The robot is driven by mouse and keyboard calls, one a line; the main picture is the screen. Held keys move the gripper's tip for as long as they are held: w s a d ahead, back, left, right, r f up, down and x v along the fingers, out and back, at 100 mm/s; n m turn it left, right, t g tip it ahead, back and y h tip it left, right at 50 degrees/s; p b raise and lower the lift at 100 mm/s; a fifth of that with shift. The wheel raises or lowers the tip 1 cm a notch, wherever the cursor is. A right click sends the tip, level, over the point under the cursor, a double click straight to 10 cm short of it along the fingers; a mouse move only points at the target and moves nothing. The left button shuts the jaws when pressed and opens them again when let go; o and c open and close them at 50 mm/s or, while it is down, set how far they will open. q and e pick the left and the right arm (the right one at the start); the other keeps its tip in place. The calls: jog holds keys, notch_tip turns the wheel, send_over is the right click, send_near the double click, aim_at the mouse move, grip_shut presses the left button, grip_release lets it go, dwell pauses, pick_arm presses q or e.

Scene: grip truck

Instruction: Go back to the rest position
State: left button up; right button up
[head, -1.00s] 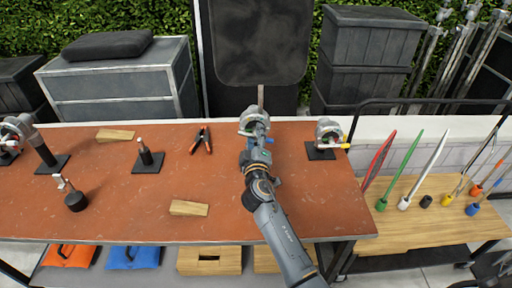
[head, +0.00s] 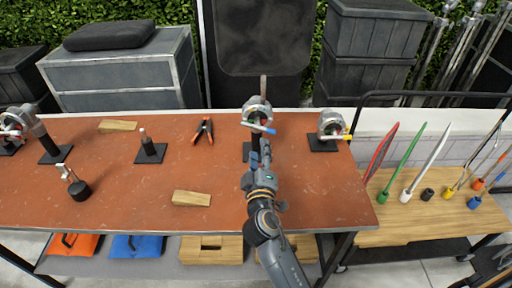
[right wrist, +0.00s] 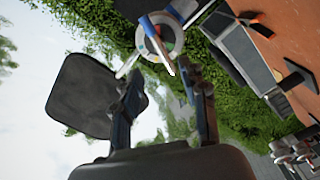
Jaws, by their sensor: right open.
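My right arm reaches in from the bottom of the head view, over the orange-brown table (head: 320,205). My right gripper (head: 262,152) is just in front of a silver round clamp head with a blue handle (head: 257,115), which stands on a dark base. In the right wrist view the two fingers of my right gripper (right wrist: 163,92) are spread with nothing between them. The clamp head with its blue handle (right wrist: 160,35) shows beyond the fingertips, apart from them. My left gripper is in neither view.
A similar clamp with a yellow handle (head: 332,124) stands to the right. Orange-handled pliers (head: 203,131), a wooden wedge (head: 191,198), and a black-based post (head: 150,149) lie or stand to the left. A wooden side table (head: 405,225) holds coloured sticks. Table space right of my arm is clear.

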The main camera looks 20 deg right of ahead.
jog(key=s+d+f+m+g, duration=0.3)
jog(key=s+d+f+g, duration=0.15)
jog(key=s, duration=0.25)
jog(key=s+d+f+m+g, duration=0.3)
jog(key=s+d+f, duration=0.1)
jog(key=s+f, duration=0.25)
jog(key=s+a+f+g+y, duration=0.2)
jog(key=s+a+g+y, duration=0.1)
jog(key=s, duration=0.6)
jog(key=s+a+f+g+y, duration=0.2)
jog(key=s+g, duration=0.1)
jog(key=s, duration=0.6)
notch_tip(320, 180, down, 30)
jog(key=s+r+g+b, duration=0.1)
jog(key=s+g+b, duration=0.1)
jog(key=s+d+f+b, duration=0.2)
jog(key=s+f, duration=1.4)
jog(key=f, duration=0.1)
jog(key=shift+d+g, duration=0.25)
jog(key=shift+g, duration=0.2)
